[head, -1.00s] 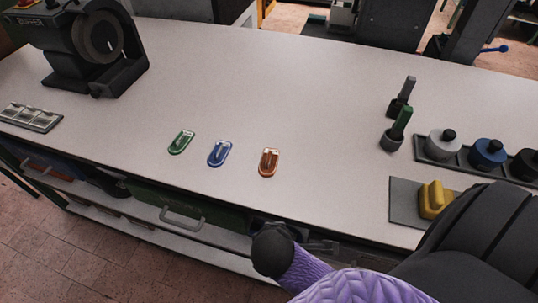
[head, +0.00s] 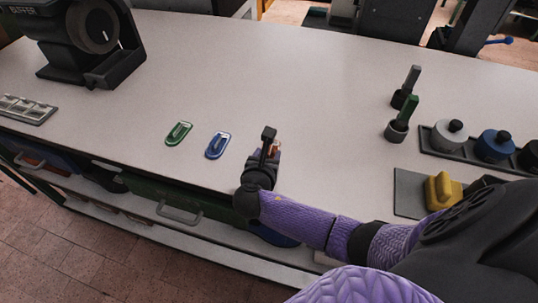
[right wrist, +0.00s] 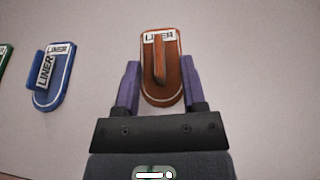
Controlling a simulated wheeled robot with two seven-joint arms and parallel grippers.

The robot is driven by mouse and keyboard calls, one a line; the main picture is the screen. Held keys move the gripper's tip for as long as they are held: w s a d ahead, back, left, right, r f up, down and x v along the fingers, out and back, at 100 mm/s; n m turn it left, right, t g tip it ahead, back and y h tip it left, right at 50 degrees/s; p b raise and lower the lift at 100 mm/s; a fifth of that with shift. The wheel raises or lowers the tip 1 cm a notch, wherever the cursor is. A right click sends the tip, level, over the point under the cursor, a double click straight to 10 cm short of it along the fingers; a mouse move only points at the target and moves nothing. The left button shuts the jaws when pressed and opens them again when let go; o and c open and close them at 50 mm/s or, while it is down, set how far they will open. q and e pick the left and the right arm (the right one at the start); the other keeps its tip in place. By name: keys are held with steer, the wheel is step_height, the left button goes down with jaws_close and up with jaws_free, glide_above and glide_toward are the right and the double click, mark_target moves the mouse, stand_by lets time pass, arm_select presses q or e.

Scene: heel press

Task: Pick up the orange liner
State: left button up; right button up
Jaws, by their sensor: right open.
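The orange liner (right wrist: 177,90) lies flat on the bench, with a raised rib along its middle and a white label reading LINER at its far end. In the right wrist view my right gripper (right wrist: 162,75) is open, its two purple fingers on either side of the liner's near half. I cannot tell whether the fingers touch it. In the head view my right gripper (head: 270,145) covers most of the orange liner (head: 277,144). My left gripper is not in view.
A blue liner (head: 218,145) and a green liner (head: 179,133) lie to the left. A dark buffer machine (head: 95,45) stands at the back left. Brushes, jars (head: 497,145) and a yellow block (head: 443,190) are at the right. The bench middle is clear.

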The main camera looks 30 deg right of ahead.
steer(key=shift+w+d, duration=0.1)
steer(key=shift+w, duration=0.05)
jaws_close()
